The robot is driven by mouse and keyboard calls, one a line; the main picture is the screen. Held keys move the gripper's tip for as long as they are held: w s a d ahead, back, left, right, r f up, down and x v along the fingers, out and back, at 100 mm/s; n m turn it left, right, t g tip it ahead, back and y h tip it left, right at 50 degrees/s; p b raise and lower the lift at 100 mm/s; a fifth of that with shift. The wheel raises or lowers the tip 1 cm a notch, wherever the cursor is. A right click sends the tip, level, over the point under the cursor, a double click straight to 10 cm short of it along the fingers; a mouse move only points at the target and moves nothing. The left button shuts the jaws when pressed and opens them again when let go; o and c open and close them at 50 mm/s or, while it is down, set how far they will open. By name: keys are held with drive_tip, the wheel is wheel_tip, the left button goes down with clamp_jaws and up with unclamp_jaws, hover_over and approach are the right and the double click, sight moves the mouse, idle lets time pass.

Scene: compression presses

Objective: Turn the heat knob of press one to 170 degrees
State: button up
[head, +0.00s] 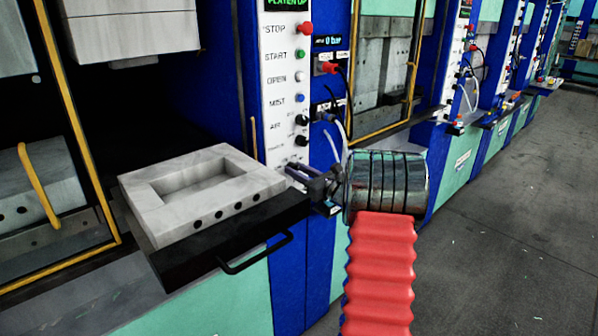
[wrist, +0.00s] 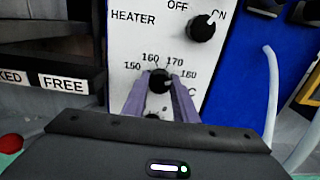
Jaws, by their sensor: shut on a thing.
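The heat knob (wrist: 160,82) is a small black round knob on the white panel of the press, in the wrist view. A printed scale around it reads 150, 160, 170 and 180. I cannot clearly make out where its pointer stands. My gripper (wrist: 158,87) has its two purple-grey fingers on either side of the knob and is shut on it. In the head view my gripper (head: 297,174) reaches the lower end of the white control panel (head: 287,90). The knob cannot be made out there.
A black heater switch knob (wrist: 202,28) with OFF and ON marks sits above. A grey mould block (head: 205,190) rests on a black tray (head: 230,238) with a handle, just left of my gripper. Pale hoses (wrist: 270,90) hang at the right. Open floor (head: 500,240) lies right.

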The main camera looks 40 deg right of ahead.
drive_tip(key=shift+n, duration=0.3)
drive_tip(key=n, duration=0.8)
drive_tip(key=shift+a+f, duration=0.1)
drive_tip(key=shift+a, duration=0.05)
idle(0.4)
drive_tip(key=o, duration=1)
drive_tip(key=shift+o, duration=0.2)
drive_tip(key=shift+s, duration=0.15)
drive_tip(key=s, duration=1.3)
drive_tip(key=shift+s+d, duration=0.2)
drive_tip(key=shift+s, duration=0.05)
